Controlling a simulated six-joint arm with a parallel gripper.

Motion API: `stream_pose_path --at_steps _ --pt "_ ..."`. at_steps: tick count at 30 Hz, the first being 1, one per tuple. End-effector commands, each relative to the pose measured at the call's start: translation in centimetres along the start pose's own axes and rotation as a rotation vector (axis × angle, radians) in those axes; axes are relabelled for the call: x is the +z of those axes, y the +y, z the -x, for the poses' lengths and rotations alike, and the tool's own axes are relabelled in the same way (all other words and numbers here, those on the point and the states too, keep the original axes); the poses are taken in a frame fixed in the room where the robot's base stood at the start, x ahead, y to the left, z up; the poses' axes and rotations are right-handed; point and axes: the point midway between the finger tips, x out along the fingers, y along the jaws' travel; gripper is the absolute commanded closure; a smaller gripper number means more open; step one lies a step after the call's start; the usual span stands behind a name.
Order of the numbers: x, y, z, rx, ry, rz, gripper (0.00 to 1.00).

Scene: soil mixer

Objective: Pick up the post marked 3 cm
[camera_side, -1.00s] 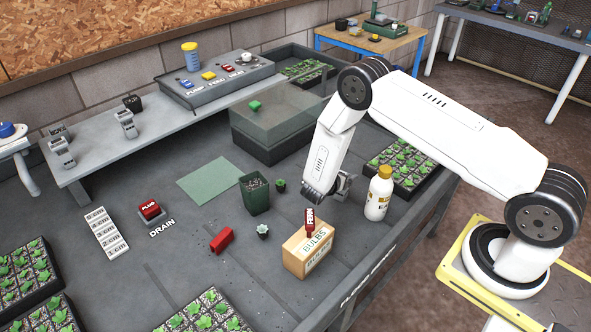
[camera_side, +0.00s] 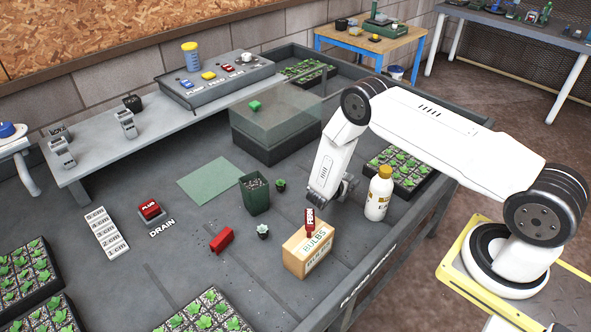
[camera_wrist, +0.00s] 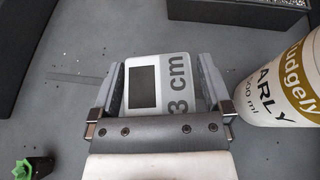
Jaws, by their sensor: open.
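In the wrist view, a light grey post marked 3 cm (camera_wrist: 178,88) stands between the two fingers of my gripper (camera_wrist: 160,75). The post has a dark rectangular patch on its face, and its label runs along its right side. My gripper is open, one finger on each side of the post; I cannot tell whether either touches it. In the side view, my gripper (camera_side: 343,190) is low over the grey bench, just left of the white bottle (camera_side: 377,200). The post is mostly hidden there by my gripper.
The bottle stands close to the right finger in the wrist view (camera_wrist: 290,85). A cardboard bulb box (camera_side: 300,258) with a red tag stands in front. A green pot (camera_side: 255,197), a red block (camera_side: 222,240) and seedling trays (camera_side: 405,172) stand around.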

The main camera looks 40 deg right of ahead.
Motion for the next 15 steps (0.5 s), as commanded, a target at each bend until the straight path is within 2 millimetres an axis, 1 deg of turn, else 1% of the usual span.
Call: stream_pose_path --at_steps 13,14,15 --pt "0.01 0.01 0.01 0.0 0.0 0.0 0.0" --pt "0.01 0.01 0.01 0.0 0.0 0.0 0.06" --pt "0.01 0.01 0.01 0.0 0.0 0.0 0.19"
